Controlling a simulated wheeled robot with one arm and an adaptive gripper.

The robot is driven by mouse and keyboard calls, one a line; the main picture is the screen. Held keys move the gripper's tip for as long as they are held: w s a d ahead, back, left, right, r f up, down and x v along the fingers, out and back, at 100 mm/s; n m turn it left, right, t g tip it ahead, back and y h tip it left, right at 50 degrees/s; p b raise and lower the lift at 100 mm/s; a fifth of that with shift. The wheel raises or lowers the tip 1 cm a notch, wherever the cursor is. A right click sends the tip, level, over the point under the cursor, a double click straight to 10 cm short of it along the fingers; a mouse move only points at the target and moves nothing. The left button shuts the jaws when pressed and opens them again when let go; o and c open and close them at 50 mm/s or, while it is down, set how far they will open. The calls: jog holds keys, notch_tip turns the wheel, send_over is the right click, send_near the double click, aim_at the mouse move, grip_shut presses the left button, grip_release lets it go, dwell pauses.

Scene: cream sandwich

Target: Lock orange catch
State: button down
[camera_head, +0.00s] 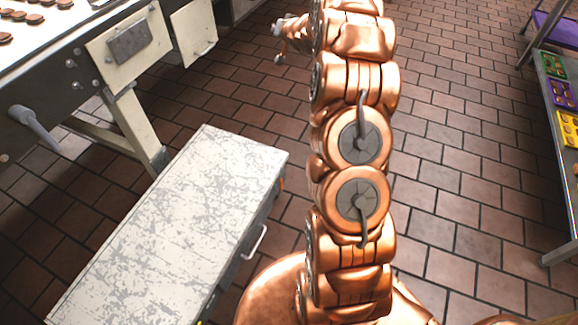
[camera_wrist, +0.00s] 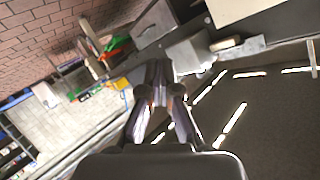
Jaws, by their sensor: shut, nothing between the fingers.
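A small orange piece (camera_head: 282,184), possibly the catch, shows at the far right edge of the worn white cabinet (camera_head: 190,215); it is too small to tell whether it is locked. My gripper (camera_head: 281,59) is at the top of the head view, beyond the cabinet and apart from it, small and partly hidden by my copper arm. In the wrist view, the fingers of my gripper (camera_wrist: 158,68) come together at the tips with nothing between them. An orange and green patch (camera_wrist: 117,50) lies to their upper left there; I cannot tell what it is.
A machine with brown biscuits (camera_head: 30,18) on its top stands at the upper left, with a grey lever (camera_head: 35,126) and an open pale panel (camera_head: 194,33). A table edge (camera_head: 556,150) with coloured trays is at the right. The tiled floor (camera_head: 455,150) between is clear.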

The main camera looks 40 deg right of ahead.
jog(key=s+d+f+t+y+b, duration=0.1)
jog(key=s+d+f+y+b, duration=0.15)
jog(key=f, duration=0.65)
jog(key=s+d+f+t+y+b, duration=0.15)
jog(key=f+b, duration=0.25)
jog(key=f, duration=0.5)
jog(key=s+d+f+y+b, duration=0.1)
jog(key=d+f+y+b, duration=0.15)
jog(key=f, duration=0.65)
jog(key=s+a+f+g+y+b, duration=0.1)
jog(key=s+a+f+y+b, duration=0.2)
jog(key=s+f, duration=0.7)
jog(key=s+a+f+m+g+y+b, duration=0.1)
jog(key=s+a+f+g+y+b, duration=0.1)
jog(key=s+f, duration=0.9)
notch_tip(320, 180, down, 5)
jog(key=a+y+b, duration=0.1)
jog(key=y+b, duration=0.1)
jog(key=y, duration=0.1)
jog(key=shift+s+y+b, duration=0.2)
jog(key=shift+y+b, duration=0.15)
jog(key=shift+a+r, duration=0.1)
